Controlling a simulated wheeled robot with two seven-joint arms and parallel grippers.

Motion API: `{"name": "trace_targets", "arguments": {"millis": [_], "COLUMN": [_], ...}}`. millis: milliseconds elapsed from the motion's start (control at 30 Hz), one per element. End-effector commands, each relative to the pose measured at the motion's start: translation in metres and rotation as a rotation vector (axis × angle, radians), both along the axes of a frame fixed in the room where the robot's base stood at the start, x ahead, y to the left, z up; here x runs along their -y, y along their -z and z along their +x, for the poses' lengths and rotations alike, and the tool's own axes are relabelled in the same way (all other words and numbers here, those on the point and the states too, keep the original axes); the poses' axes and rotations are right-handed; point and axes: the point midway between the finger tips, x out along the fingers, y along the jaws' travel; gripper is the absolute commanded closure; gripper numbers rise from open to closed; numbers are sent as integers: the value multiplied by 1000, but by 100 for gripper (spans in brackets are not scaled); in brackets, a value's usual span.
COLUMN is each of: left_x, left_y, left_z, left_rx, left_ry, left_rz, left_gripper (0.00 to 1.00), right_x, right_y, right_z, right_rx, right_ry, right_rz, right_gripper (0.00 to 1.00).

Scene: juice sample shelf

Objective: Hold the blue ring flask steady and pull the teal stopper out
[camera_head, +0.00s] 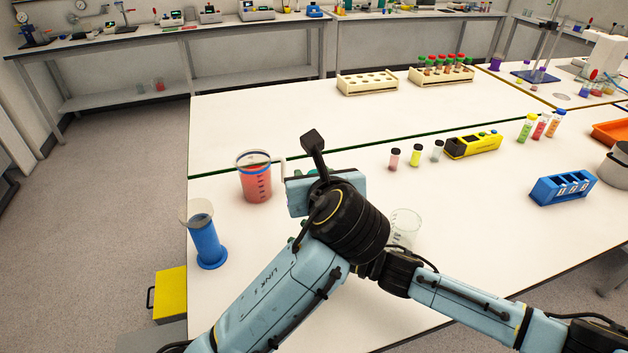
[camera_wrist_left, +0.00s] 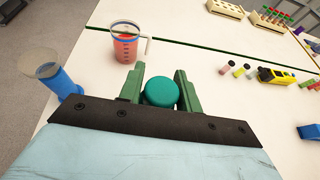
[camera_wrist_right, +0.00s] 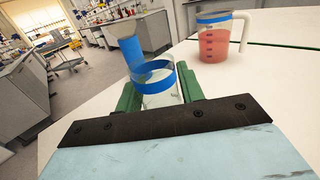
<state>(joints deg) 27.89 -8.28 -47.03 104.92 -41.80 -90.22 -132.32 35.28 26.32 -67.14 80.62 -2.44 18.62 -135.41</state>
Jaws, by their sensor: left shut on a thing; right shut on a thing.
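The teal stopper (camera_wrist_left: 160,94) sits between the green fingers of my left gripper (camera_wrist_left: 159,82), which is shut on it. In the left wrist view the stopper is seen from above and no flask shows beneath it. The blue ring flask (camera_wrist_right: 158,82) is clear glass with a blue band near its top. It stands between the fingers of my right gripper (camera_wrist_right: 163,92), which is shut on it. No stopper shows on the flask in the right wrist view.
A jug of red liquid (camera_head: 257,180) and a blue cylinder (camera_head: 207,243) stand to the left. A clear beaker (camera_head: 405,225) is right of my left wrist. Small vials (camera_head: 416,156), a yellow box (camera_head: 472,145) and a blue rack (camera_head: 563,189) lie farther right.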

Motion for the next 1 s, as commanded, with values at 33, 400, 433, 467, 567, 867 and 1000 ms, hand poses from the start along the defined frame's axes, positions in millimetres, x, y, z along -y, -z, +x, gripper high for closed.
{"name": "trace_targets", "arguments": {"millis": [33,400,433,467,567,867,1000], "left_x": [0,0,0,0,0,0,0], "left_y": [-1,-2,-2,-2,-2,-2,-1], "left_z": [0,0,0,0,0,0,0], "left_rx": [0,1,1,1,1,1,1], "left_ry": [0,1,1,1,1,1,1], "left_rz": [-1,0,0,0,0,0,0], "left_gripper": [88,88,88,88,88,88,88], "right_x": [1,1,0,0,0,2,15], "right_y": [1,1,1,1,0,1,1], "right_z": [0,0,0,0,0,-1,-7], "right_rx": [0,0,0,0,0,0,-1], "right_ry": [1,1,1,1,1,1,1], "right_rz": [-2,-1,-1,-1,-1,-1,-2], "right_gripper": [95,57,53,49,36,36,36]}}
